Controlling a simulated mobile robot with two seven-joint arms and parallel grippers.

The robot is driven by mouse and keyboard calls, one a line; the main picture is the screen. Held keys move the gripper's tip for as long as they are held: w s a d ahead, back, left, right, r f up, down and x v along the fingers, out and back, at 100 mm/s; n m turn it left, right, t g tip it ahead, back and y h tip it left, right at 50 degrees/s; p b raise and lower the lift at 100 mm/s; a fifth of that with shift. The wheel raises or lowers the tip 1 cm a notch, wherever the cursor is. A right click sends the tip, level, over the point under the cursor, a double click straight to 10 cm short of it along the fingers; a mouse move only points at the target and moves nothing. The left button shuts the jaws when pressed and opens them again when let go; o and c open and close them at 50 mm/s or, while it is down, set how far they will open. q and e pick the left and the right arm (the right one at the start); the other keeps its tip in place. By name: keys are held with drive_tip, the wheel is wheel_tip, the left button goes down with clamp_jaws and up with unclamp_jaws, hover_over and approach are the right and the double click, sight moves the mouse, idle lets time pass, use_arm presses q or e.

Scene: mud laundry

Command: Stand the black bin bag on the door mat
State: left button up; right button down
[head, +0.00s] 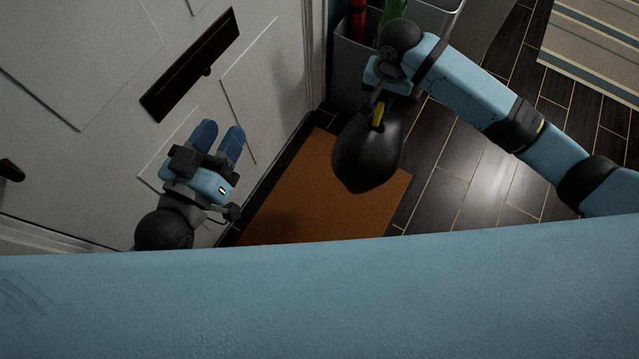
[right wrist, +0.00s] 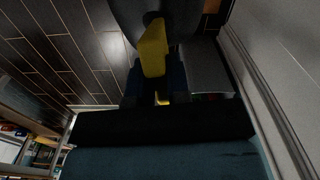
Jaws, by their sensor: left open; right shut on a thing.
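The black bin bag (head: 367,155) hangs from my right gripper (head: 379,108) in the head view, over the right part of the brown door mat (head: 300,200). My right gripper is shut on the bag's yellow tie (head: 378,117). The yellow tie also shows large between the fingers in the right wrist view (right wrist: 152,52), with the dark bag (right wrist: 185,18) beyond it. The bag covers part of the mat; whether its underside touches the mat I cannot tell. My left gripper (head: 220,138) is open and empty, in front of the white door, left of the mat.
The white door (head: 90,120) with a dark mail slot (head: 190,65) stands along the left. A grey bin (head: 350,75) holding red and green things stands behind the mat. Dark floor tiles (head: 455,170) are clear at the right. A striped rug (head: 590,50) lies at the far right.

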sight(366, 136)
drive_tip(key=shift+m, duration=0.9)
drive_tip(key=s+a+f, duration=0.2)
drive_tip(key=s+f, duration=0.1)
drive_tip(key=shift+a+f, duration=0.25)
drive_tip(key=shift+f, duration=0.05)
wheel_tip(366, 136, down, 7)
drive_tip(key=b, duration=0.2)
drive_tip(key=shift+f+b, duration=0.1)
drive_tip(key=shift+b, duration=0.3)
wheel_tip(366, 136, down, 7)
drive_tip(key=b, duration=0.3)
use_arm(q)
drive_tip(key=f+b, duration=0.1)
drive_tip(key=d+f+g+h, duration=0.1)
drive_tip(key=f, duration=0.1)
drive_tip(key=f+m+g+b, duration=0.1)
drive_tip(key=f, duration=0.1)
drive_tip(key=shift+d+f+b, duration=0.1)
drive_tip(key=shift+d+b, duration=0.2)
drive_tip(key=shift+d, duration=0.1)
use_arm(e)
wheel_tip(366, 136, down, 6)
drive_tip(key=shift+r, duration=0.25)
use_arm(q)
drive_tip(key=shift+h, duration=0.3)
use_arm(e)
drive_tip(key=shift+f, duration=0.1)
